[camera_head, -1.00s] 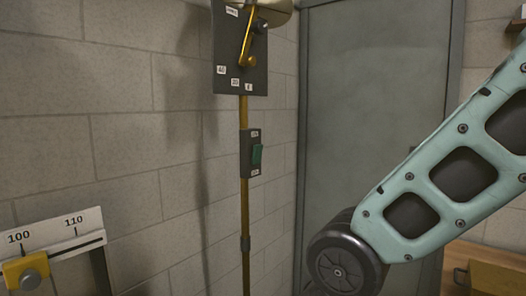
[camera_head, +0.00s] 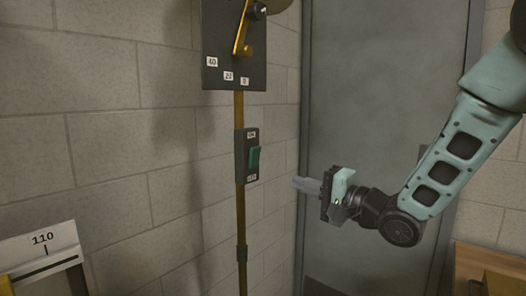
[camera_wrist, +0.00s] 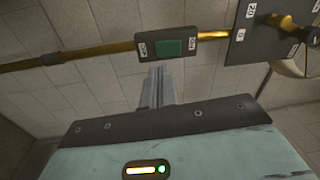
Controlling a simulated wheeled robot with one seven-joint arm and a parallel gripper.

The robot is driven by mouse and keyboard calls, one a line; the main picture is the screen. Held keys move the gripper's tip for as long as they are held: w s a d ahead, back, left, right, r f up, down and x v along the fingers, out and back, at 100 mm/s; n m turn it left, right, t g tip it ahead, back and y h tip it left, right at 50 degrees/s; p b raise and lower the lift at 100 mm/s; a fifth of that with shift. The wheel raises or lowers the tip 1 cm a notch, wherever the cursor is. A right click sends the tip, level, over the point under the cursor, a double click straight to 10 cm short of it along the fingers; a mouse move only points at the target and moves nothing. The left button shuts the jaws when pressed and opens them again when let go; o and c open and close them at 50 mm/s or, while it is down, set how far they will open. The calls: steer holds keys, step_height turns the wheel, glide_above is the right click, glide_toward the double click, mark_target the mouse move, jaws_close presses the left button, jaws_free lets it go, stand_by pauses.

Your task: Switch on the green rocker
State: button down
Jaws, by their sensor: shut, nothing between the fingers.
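The green rocker (camera_head: 254,159) sits in a dark switch box (camera_head: 240,157) on a thin brass pole (camera_head: 242,215). The box has small white labels above and below the rocker, the upper one seeming to read ON. My gripper (camera_head: 296,182) is to the right of the rocker and a little lower, apart from it in the picture. Its fingers are shut with nothing between them and point left. In the wrist view the green rocker (camera_wrist: 168,47) lies just beyond the fingertips (camera_wrist: 160,70); whether it is tilted to on or off I cannot tell.
A dark plate (camera_head: 233,50) with a brass lever (camera_head: 242,30) and number labels is above on the same pole. A scale marked 110 (camera_head: 42,245) is at lower left. A grey door (camera_head: 385,90) stands behind my arm. A wooden box (camera_head: 490,262) is at lower right.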

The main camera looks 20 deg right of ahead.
steer(key=shift+d+r+m+t+y, duration=0.45)
steer(key=shift+d+r+y, duration=0.25)
steer(key=shift+d+r, duration=0.35)
steer(key=shift+w+a, duration=0.1)
steer(key=shift+a, duration=0.05)
steer(key=p, duration=0.4)
glide_toward(255, 148)
steer(key=x, duration=0.5)
steer(key=shift+w+a+r, duration=0.1)
steer(key=shift+w+a, duration=0.05)
steer(key=shift+w, duration=0.05)
steer(key=shift+w+a, duration=0.35)
steer(key=shift+w, duration=0.15)
steer(key=shift+r+p, duration=0.1)
steer(key=shift+p, duration=0.2)
